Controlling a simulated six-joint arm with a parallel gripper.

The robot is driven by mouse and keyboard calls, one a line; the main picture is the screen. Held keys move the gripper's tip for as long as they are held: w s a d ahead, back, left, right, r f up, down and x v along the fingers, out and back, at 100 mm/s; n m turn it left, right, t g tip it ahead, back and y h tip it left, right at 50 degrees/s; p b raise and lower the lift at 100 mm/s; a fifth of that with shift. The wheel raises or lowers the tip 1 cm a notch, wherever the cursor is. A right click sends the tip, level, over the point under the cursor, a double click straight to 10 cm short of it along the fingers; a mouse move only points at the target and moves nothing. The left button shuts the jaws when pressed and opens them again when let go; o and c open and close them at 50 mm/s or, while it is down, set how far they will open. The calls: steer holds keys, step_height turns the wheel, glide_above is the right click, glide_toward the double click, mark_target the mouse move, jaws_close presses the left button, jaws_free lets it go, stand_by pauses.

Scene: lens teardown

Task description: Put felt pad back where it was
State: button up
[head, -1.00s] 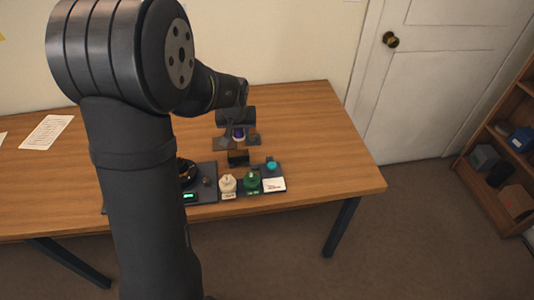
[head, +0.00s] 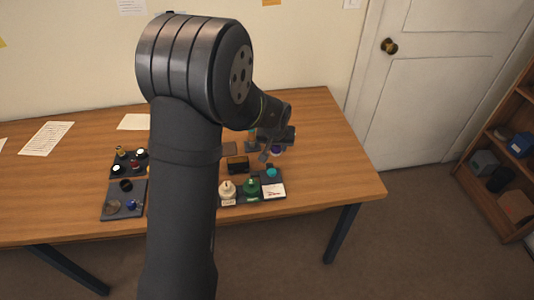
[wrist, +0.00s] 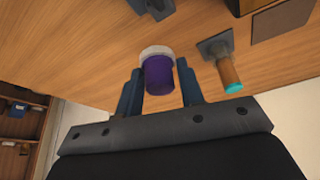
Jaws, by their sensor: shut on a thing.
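My gripper (wrist: 160,88) is shut on a purple cylinder (wrist: 158,75) with a whitish rim at its far end. In the head view my gripper (head: 270,148) is at the right part of the table, and the purple cylinder (head: 277,151) shows at its tip, partly hidden. I cannot tell whether this piece is the felt pad or carries it. A flat brown square (head: 229,149) lies on the table left of my gripper and also shows in the wrist view (wrist: 283,19). No label marks any piece as felt.
A brown post with a teal top (wrist: 228,72) stands close beside my gripper. Dark trays with small parts (head: 125,199) are at left.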

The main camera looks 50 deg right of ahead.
steer(key=w+f, duration=0.1)
steer(key=w, duration=0.1)
steer(key=w+f, duration=0.1)
steer(key=w, duration=0.1)
steer(key=shift+w+d+f, duration=0.1)
steer(key=shift+d+f, duration=0.15)
steer(key=shift+f, duration=1.95)
steer(key=shift+f, duration=0.15)
steer(key=o, duration=1)
steer(key=shift+c, duration=0.2)
steer(key=shift+r, duration=0.5)
steer(key=v, duration=1.1)
steer(key=shift+a, duration=0.25)
